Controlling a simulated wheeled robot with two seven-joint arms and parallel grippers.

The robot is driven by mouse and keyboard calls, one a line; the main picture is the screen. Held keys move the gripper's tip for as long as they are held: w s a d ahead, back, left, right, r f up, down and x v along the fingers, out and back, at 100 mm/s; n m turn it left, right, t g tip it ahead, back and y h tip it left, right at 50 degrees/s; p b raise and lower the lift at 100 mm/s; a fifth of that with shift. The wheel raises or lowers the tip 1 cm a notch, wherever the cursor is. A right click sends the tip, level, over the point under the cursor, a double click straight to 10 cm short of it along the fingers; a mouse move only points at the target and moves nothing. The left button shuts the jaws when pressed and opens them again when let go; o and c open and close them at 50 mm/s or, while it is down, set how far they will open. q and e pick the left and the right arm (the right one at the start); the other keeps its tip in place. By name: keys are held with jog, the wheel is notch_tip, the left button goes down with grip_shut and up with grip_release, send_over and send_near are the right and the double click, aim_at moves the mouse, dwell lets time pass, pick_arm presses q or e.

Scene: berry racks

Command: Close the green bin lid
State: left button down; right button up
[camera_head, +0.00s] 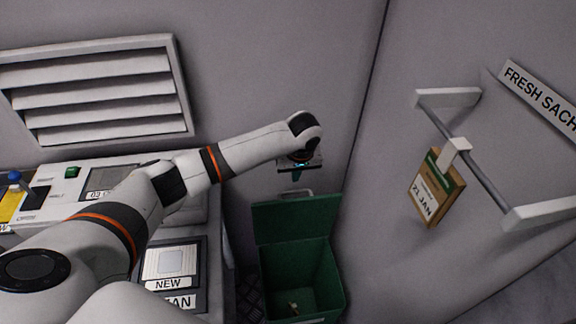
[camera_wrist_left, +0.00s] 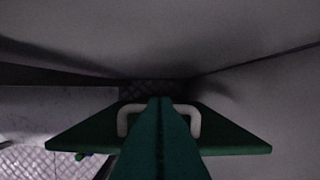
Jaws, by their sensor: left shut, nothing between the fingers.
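The green bin (camera_head: 318,279) stands on the floor at lower middle in the head view, with its lid (camera_head: 292,218) raised at the back and its inside showing. A small pale item (camera_head: 293,307) lies in the bin. A light grey handle (camera_head: 296,192) sits on the lid's upper edge. My left gripper (camera_head: 296,176) is shut and empty, just above the handle. In the left wrist view the shut fingers (camera_wrist_left: 160,112) point down in front of the lid (camera_wrist_left: 233,143), between the two ends of the handle (camera_wrist_left: 194,121); I cannot tell whether they touch it.
A wall rail (camera_head: 470,165) with a hanging sachet packet (camera_head: 436,188) is right of the bin. A counter with a panel labelled NEW (camera_head: 168,284) is on the left. A louvred vent (camera_head: 95,90) is on the back wall. The space above the bin opening is clear.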

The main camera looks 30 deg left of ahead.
pick_arm(q)
jog(key=f, duration=0.3)
jog(key=w+f, duration=0.1)
jog(key=f, duration=0.1)
jog(key=shift+a, duration=0.4)
pick_arm(e)
jog(key=shift+w+d+f, duration=0.2)
jog(key=shift+w+d, duration=0.05)
jog(key=shift+w, duration=0.25)
jog(key=shift+a, duration=0.1)
